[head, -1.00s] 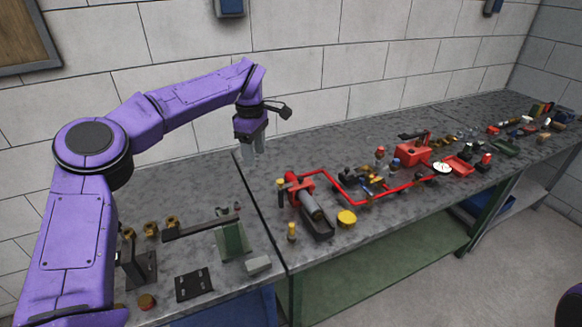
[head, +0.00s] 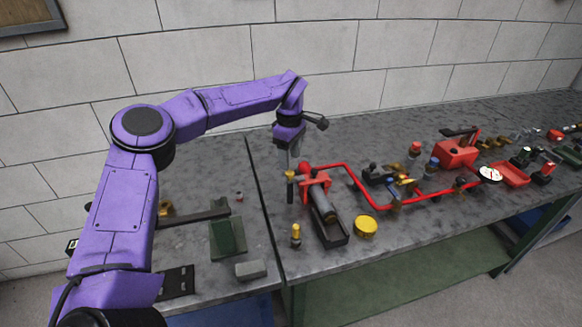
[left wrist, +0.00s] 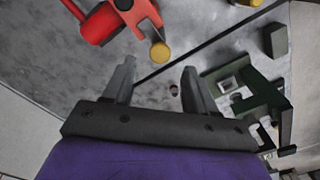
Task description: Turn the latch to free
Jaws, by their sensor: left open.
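The red pump fitting (head: 314,182) stands at the left end of the red pipe, with a grey cylinder in front of it. A yellow-topped post (head: 290,175) stands at its left side. I cannot tell for certain which part is the latch. My left gripper (head: 292,160) points down just behind and above the yellow-topped post, partly overlapping it in the head view. In the left wrist view its two fingers (left wrist: 157,85) are apart with nothing between them. Red parts (left wrist: 110,20) and a yellow knob (left wrist: 160,52) lie beyond the fingertips there. My right gripper is not seen.
A red pipe (head: 350,178) runs right along the bench past several valves. A yellow round can (head: 366,227) and a small yellow-topped piece (head: 296,235) stand near the front edge. A green block (head: 228,237) and a grey block (head: 250,270) are left of the bench seam.

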